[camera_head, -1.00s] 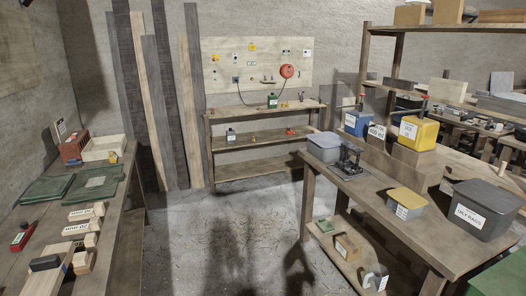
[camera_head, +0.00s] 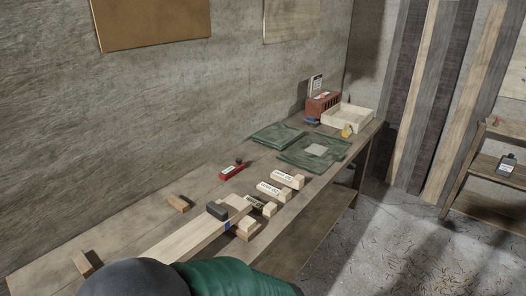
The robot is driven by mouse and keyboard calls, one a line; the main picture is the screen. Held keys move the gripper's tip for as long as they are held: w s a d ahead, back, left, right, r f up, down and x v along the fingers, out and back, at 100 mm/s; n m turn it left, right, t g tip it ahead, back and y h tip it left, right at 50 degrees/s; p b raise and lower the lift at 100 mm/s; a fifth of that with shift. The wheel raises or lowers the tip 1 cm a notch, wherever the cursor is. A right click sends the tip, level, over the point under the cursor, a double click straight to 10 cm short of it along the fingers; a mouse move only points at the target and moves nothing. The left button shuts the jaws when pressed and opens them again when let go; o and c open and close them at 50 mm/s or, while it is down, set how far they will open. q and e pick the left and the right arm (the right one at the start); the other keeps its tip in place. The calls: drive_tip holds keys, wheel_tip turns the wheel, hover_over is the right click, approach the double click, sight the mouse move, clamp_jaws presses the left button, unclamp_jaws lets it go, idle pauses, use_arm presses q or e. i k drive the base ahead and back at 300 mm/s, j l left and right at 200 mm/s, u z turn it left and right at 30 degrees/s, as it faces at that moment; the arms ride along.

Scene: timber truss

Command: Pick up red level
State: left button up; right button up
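A small red block-like thing (camera_head: 231,171) with a pale marking lies on the long wooden bench against the wall, near the middle of the view. It looks like the red level, though it is small and its details are hard to make out. A small dark thing stands at its far end. Neither of my grippers shows.
The bench (camera_head: 110,240) holds a long timber with a dark block (camera_head: 217,211), several labelled wood blocks (camera_head: 270,188), green folded cloths (camera_head: 315,151), a pale tray (camera_head: 347,117) and a red-brown crate (camera_head: 323,104). Planks lean at the right. Floor is open right of the bench.

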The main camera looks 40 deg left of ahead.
sight(231, 171)
drive_tip(key=i+u, duration=0.15)
drive_tip(key=i, duration=0.7)
drive_tip(key=i+u, duration=0.1)
drive_tip(key=i, duration=0.7)
drive_tip(key=i+l+u, duration=0.15)
drive_tip(key=i, duration=0.7)
drive_tip(key=i+u, duration=0.1)
drive_tip(key=u, duration=0.75)
drive_tip(key=i+u, duration=0.15)
drive_tip(key=u, duration=0.3)
drive_tip(key=l+u, duration=0.1)
drive_tip(key=u, duration=0.3)
drive_tip(key=i+l+u, duration=0.1)
drive_tip(key=u, duration=0.35)
drive_tip(key=l+u, duration=0.1)
drive_tip(key=u, duration=0.3)
drive_tip(key=i+j+u, duration=0.1)
drive_tip(key=u, duration=0.3)
drive_tip(key=i+u, duration=0.35)
